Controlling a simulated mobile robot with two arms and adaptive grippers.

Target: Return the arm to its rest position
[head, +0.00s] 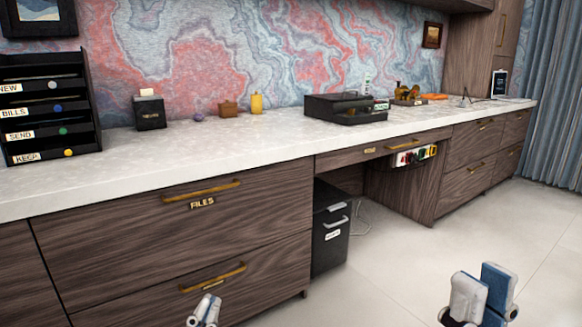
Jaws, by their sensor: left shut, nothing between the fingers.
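My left gripper (205,309) shows at the bottom edge of the head view, in front of the lower drawer. Only its fingertips are in view, and they are shut with nothing between them. My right gripper (482,290) is at the bottom right, above the pale floor. Its two blue and white fingers stand close side by side, and I cannot tell whether they are apart. I see nothing held in it. Most of both arms is outside the picture.
A long desk with a pale top (240,150) runs across the view, with a FILES drawer (200,215). A black labelled sorter (50,110) and a black box (345,108) stand on it. The floor (400,270) at right is clear.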

